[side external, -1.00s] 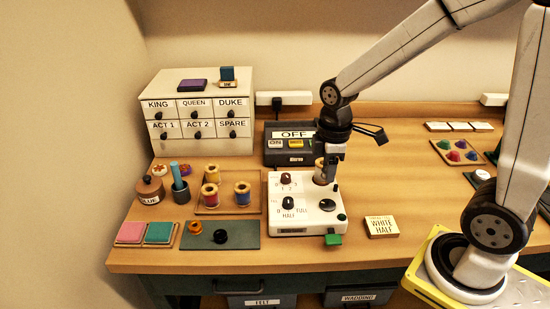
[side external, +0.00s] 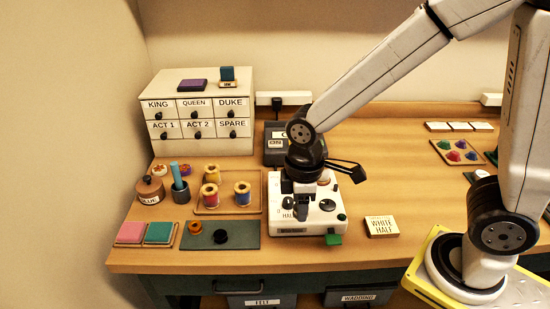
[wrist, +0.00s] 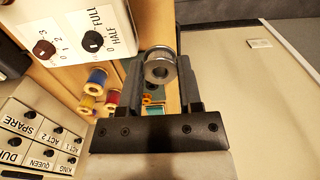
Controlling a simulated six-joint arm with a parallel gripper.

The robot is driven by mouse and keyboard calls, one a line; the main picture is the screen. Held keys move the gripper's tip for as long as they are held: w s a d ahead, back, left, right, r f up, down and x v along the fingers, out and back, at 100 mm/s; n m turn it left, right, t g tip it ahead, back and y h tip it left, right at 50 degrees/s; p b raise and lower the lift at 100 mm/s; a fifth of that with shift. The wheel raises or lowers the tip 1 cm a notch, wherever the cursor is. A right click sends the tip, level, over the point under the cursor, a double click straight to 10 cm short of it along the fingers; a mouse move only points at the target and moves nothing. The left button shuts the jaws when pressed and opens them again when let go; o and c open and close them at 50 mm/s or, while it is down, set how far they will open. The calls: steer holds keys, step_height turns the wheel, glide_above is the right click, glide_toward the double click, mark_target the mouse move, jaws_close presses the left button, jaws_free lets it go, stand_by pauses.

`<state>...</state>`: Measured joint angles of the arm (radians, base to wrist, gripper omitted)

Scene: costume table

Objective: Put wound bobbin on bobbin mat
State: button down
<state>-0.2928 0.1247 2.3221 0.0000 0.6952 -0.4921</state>
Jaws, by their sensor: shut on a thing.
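In the wrist view, my gripper (wrist: 160,80) is shut on a bobbin (wrist: 160,68) with pale metallic flanges and a round centre hole; the bobbin is held between the fingertips. In the side view the bobbin cannot be made out. The flat grey-green mat (side external: 247,242) lies to the left of the winder, near the table's front edge. An orange ring-like piece (side external: 195,227) and a black round piece (side external: 220,236) sit on it.
The white winder (side external: 325,222) has knobs and a green tab, with a spool (side external: 323,178) behind my gripper. A wooden tray (side external: 205,210) with colored spools lies behind the mat. Pink and teal pads (side external: 160,232) are left of it. A "WHITE HALF" card (side external: 381,226) lies right of the winder.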

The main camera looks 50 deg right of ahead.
steer(key=shift+w, duration=0.15)
glide_above(247, 229)
steer(key=s, duration=0.1)
steer(key=f, duration=0.8)
steer(key=shift+s+d+f, duration=0.1)
steer(key=shift+d+f, duration=0.1)
steer(key=shift+w+a+f, duration=0.1)
steer(key=shift+w+f, duration=0.25)
steer(key=shift+f, duration=0.1)
steer(key=shift+w+f, duration=0.3)
steer(key=shift+f, duration=1.5)
steer(key=shift+f, duration=0.15)
